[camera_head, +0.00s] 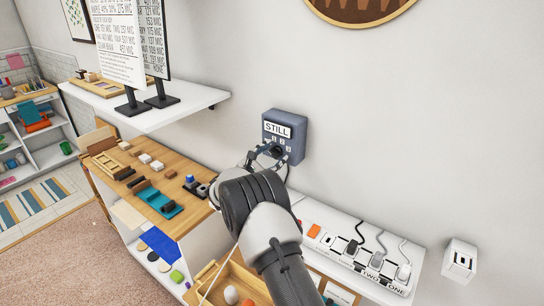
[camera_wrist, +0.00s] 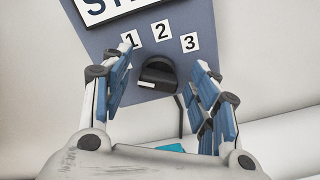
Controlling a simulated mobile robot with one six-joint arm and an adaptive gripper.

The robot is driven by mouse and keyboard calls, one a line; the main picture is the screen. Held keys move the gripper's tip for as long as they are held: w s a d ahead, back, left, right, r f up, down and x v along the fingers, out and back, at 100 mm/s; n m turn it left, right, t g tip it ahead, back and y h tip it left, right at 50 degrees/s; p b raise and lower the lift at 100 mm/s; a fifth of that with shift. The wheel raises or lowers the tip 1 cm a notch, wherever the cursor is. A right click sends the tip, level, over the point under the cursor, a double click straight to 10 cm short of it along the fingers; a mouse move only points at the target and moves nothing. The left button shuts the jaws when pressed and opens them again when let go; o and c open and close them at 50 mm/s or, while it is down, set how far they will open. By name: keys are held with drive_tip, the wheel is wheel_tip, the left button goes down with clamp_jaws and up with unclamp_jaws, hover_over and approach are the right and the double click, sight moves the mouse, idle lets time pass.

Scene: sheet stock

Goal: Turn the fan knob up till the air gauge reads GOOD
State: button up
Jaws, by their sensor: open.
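A blue-grey wall box (camera_head: 297,126) carries a white sign reading STILL (camera_head: 278,129). The wrist view shows the box (camera_wrist: 195,15) close up, with number labels 1, 2 and 3 above a black knob (camera_wrist: 158,74). I cannot tell for certain which number the knob points at. My gripper (camera_wrist: 160,82) is open, with one blue-padded finger on each side of the knob; I cannot see contact. In the head view my gripper (camera_head: 271,156) covers the lower part of the box and mostly hides the knob. No gauge reading GOOD shows.
A wall shelf (camera_head: 190,99) with two text boards on stands is at upper left. A wooden-topped cabinet (camera_head: 150,200) with small blocks stands below it. A white power strip (camera_head: 345,262) with plugs and cords lies at lower right.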

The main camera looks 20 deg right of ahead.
drive_tip(key=shift+c, duration=0.6)
drive_tip(key=c, duration=0.9)
drive_tip(key=shift+c, duration=0.2)
drive_tip(key=shift+f+b, duration=0.15)
drive_tip(key=shift+b, duration=0.5)
drive_tip(key=m+b, duration=0.1)
drive_tip(key=b, duration=0.1)
drive_tip(key=m+b, duration=0.2)
drive_tip(key=b, duration=0.1)
drive_tip(key=shift+s+f, duration=0.1)
drive_tip(key=shift+f, duration=0.15)
drive_tip(key=m+b, duration=0.3)
drive_tip(key=b, duration=0.3)
drive_tip(key=shift+r+m+b, duration=0.1)
drive_tip(key=shift+m+b, duration=0.7)
drive_tip(key=shift+r, duration=0.1)
